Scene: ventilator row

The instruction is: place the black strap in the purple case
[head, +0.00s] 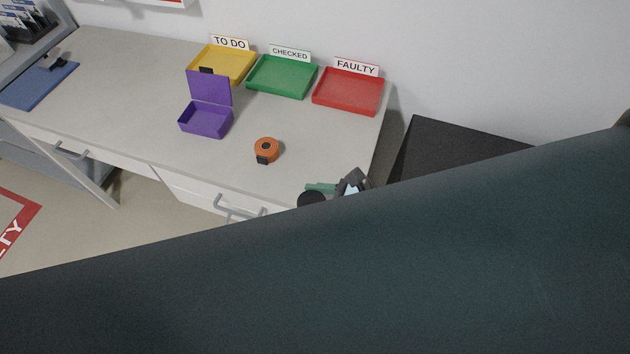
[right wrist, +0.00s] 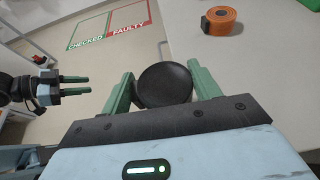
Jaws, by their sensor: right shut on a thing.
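The black strap (right wrist: 165,85), a round dark roll, is held between the green fingers of my right gripper (right wrist: 163,88) in the right wrist view. In the head view the strap (head: 311,198) shows near the table's front edge, beside my right gripper (head: 322,189), partly hidden by my arm. The purple case (head: 206,121) stands open on the table, left of and beyond the gripper, its lid raised at the back. Its visible inside looks empty. My left gripper (right wrist: 76,86) shows at the left of the right wrist view, its fingers apart and nothing between them.
An orange roll (head: 266,149) with a black buckle lies between the case and my right gripper. Yellow (head: 240,66), green (head: 283,77) and red (head: 348,92) trays stand along the back. A blue clipboard (head: 40,86) lies far left.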

